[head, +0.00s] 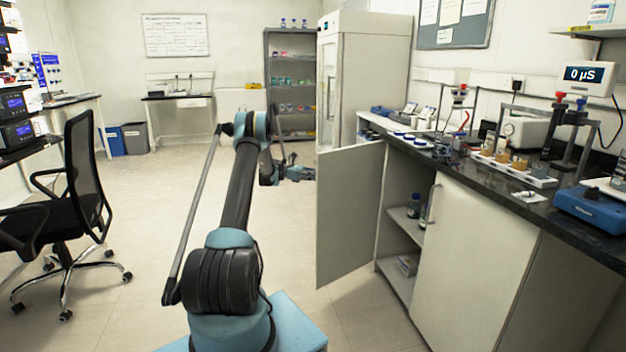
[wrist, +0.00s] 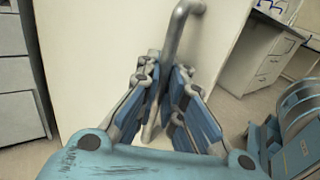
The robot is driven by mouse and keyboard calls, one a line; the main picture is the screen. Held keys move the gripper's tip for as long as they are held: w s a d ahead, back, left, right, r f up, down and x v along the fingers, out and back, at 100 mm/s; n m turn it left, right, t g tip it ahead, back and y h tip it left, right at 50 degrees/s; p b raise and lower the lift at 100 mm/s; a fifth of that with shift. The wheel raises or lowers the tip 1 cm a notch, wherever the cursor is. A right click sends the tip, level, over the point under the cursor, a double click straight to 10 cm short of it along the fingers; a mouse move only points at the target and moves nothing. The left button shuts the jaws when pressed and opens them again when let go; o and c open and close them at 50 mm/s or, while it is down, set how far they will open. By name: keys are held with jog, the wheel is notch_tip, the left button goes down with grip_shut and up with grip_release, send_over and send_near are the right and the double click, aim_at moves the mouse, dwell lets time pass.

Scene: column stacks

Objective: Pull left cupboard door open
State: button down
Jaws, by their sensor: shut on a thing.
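The left cupboard door (head: 350,215) stands swung wide open from the bench cupboard, its flat inner face towards the head camera. My gripper (head: 302,173) is at the free edge of this door, on its far side. In the wrist view the pale door panel (wrist: 90,50) fills the middle, with a grey bar handle (wrist: 176,38) on it. My gripper (wrist: 165,76) is shut on the handle there, its fingers on either side of the bar. In the head view the handle is hidden behind the door.
The open cupboard shows a shelf (head: 402,222) with bottles. The right cupboard door (head: 470,265) is closed, with its own handle (head: 431,205). A dark worktop (head: 555,205) with lab equipment is above. An office chair (head: 75,195) stands at left; the floor between is clear.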

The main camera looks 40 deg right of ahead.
jog(key=shift+w+d, duration=0.1)
jog(key=shift+w, duration=0.25)
jog(key=shift+w, duration=0.1)
jog(key=c, duration=2)
grip_release()
